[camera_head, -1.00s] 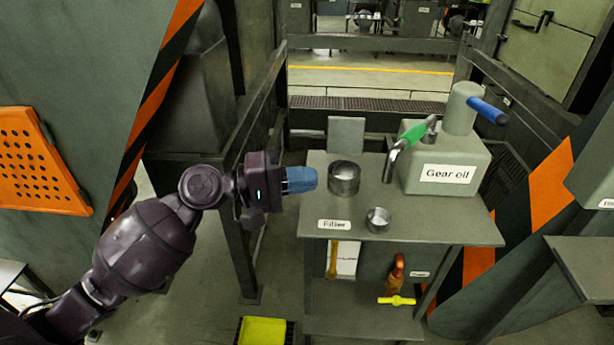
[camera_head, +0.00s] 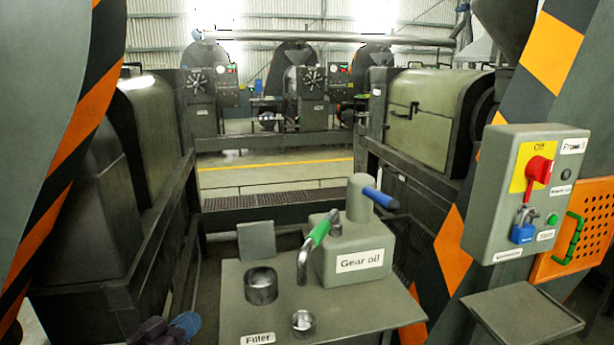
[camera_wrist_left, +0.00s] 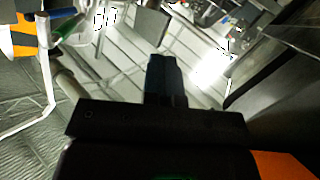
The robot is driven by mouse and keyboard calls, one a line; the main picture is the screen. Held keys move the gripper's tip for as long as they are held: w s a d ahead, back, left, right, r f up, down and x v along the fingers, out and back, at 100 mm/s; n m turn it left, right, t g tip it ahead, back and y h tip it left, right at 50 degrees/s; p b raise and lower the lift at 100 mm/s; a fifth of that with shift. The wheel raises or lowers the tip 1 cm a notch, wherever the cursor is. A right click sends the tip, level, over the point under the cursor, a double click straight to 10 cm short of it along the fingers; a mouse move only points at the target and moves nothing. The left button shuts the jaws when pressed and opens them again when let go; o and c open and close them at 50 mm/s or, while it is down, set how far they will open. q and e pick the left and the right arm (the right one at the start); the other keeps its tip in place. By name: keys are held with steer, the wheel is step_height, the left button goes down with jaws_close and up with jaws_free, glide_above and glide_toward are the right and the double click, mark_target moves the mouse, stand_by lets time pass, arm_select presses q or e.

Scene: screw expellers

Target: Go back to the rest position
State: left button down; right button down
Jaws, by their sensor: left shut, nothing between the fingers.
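My left gripper (camera_head: 184,325) shows only at the bottom edge of the head view, left of the filter table (camera_head: 232,300). Most of its arm is out of the picture. In the left wrist view its blue fingers (camera_wrist_left: 165,76) are closed together with nothing between them. It is apart from the table and the things on it. My right gripper is in neither view.
A control box (camera_head: 520,195) with a red switch stands at right. Dark machines and railings flank the table.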

arm_select(q)
steer(key=s+a+f+g+y, duration=0.1)
steer(key=s+a+f+y, duration=0.1)
steer(key=s+f, duration=0.8)
steer(key=s+a+f+g+y, duration=0.2)
steer(key=s+f+y, duration=0.3)
steer(key=s+f, duration=0.6)
steer(key=shift+s+a+f+n, duration=0.2)
steer(key=shift+a+f+n, duration=0.2)
steer(key=shift+a+f, duration=0.35)
steer(key=shift+d, duration=0.1)
